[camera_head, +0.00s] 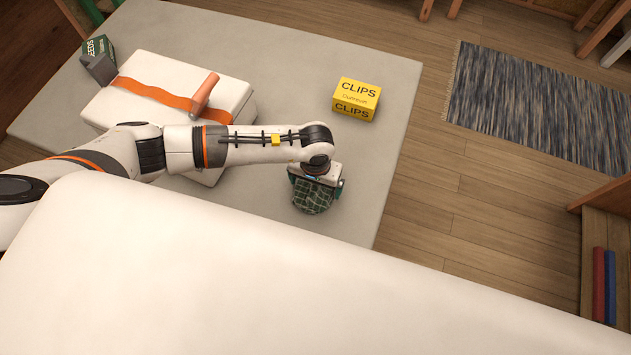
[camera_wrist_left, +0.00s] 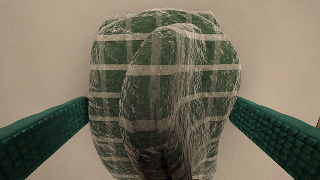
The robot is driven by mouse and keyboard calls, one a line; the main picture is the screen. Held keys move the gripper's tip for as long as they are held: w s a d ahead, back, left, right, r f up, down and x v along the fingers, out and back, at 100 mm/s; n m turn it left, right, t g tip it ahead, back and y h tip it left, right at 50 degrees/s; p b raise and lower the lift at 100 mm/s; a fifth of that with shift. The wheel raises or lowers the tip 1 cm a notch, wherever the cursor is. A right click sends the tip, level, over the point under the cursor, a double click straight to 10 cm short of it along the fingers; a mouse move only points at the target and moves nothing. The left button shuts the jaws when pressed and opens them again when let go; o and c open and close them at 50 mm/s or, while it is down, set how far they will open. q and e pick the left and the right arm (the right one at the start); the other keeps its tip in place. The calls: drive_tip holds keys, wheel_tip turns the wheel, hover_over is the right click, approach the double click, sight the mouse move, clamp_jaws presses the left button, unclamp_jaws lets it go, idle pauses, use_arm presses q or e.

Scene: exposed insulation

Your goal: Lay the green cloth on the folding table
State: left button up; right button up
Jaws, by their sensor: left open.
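The green cloth (camera_head: 313,198) is a bunched bundle with a pale check pattern, below my left gripper (camera_head: 317,180) at the near right part of the grey folding table (camera_head: 365,170). In the left wrist view the cloth (camera_wrist_left: 160,100) fills the middle, between the two green fingers of my left gripper (camera_wrist_left: 160,107). The fingers are spread wide, one on each side of the cloth. The cloth looks to be on the tabletop, though its underside is hidden. My right gripper is not in view.
A yellow clips box (camera_head: 356,99) stands behind the cloth. A white case with an orange strap (camera_head: 160,90) lies to the left, partly behind my left arm. A dark green seeds box (camera_head: 98,60) is at the far left. The tabletop around the yellow box is clear.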

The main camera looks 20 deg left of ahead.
use_arm(q)
drive_tip(key=shift+r, duration=0.35)
wheel_tip(320, 180, up, 11)
drive_tip(key=shift+f+b, duration=0.2)
drive_tip(key=shift+b, duration=0.55)
drive_tip(key=shift+r, duration=0.5)
